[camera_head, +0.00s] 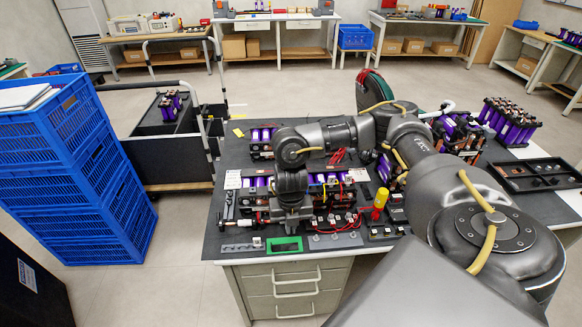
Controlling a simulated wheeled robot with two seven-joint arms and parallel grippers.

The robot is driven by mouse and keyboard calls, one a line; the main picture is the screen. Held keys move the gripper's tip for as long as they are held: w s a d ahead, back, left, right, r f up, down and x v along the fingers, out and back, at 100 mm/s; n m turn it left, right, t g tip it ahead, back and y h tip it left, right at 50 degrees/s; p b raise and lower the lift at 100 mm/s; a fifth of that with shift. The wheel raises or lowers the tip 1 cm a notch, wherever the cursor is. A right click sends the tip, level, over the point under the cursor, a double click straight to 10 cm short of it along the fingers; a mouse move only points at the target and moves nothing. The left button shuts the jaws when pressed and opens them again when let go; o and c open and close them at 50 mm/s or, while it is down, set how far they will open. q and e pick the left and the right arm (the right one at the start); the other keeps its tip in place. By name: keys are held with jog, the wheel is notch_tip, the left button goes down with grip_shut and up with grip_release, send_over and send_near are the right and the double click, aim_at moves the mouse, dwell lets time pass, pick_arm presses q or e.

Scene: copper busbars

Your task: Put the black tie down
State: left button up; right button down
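My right arm reaches in from the right across the dark-topped workbench (222,240). My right gripper (291,222) points down over the front of a battery module (333,190) with purple cells and red wires. Its fingers are dark against dark parts, so I cannot tell whether they are open or shut. I cannot make out a black tie; it may be hidden by the gripper or too small to see. My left gripper is not in view.
A green-framed part (285,244), a yellow-handled screwdriver (380,200) and small metal pieces lie along the bench front. Purple cells (508,121) and a black tray (540,174) are at the right. Blue crates (75,170) and a cart (165,150) stand left.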

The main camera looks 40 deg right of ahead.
aim_at(291, 233)
jog(key=shift+w+d+f, duration=0.15)
jog(key=shift+d+f, duration=0.05)
jog(key=shift+f, duration=0.2)
notch_tip(291, 233, down, 2)
jog(key=shift+f, duration=0.5)
jog(key=c, duration=2.1)
grip_release()
jog(key=shift+f, duration=0.1)
jog(key=o, duration=0.5)
jog(key=shift+c, duration=0.2)
